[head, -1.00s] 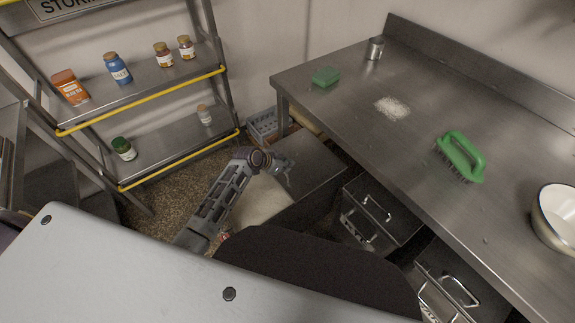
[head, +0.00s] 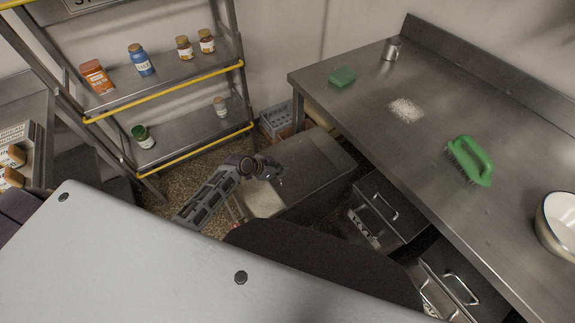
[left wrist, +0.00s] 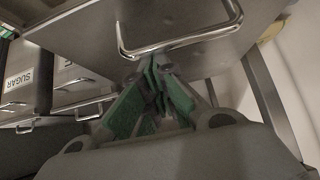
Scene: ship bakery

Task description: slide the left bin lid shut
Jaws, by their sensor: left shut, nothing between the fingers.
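The left bin lid (head: 318,166) is a flat grey metal plate on the leftmost bin, beside the steel table. It is partly open: white contents (head: 262,200) show at its left end. In the left wrist view a bent metal handle (left wrist: 185,41) stands on a grey metal face. My left gripper (head: 275,171) is over the bin near the lid's left edge, shut and empty. In the left wrist view its green-padded fingers (left wrist: 158,66) are just below the handle; I cannot tell if they touch it. My right gripper is not in view.
Two more handled bins (head: 386,212) (head: 462,285) stand under the steel table (head: 385,105), which carries a green brush (head: 472,160), sponge (head: 342,76) and bowl (head: 556,222). A shelf rack (head: 180,135) with jars stands at back left. Speckled floor (head: 205,172) lies between.

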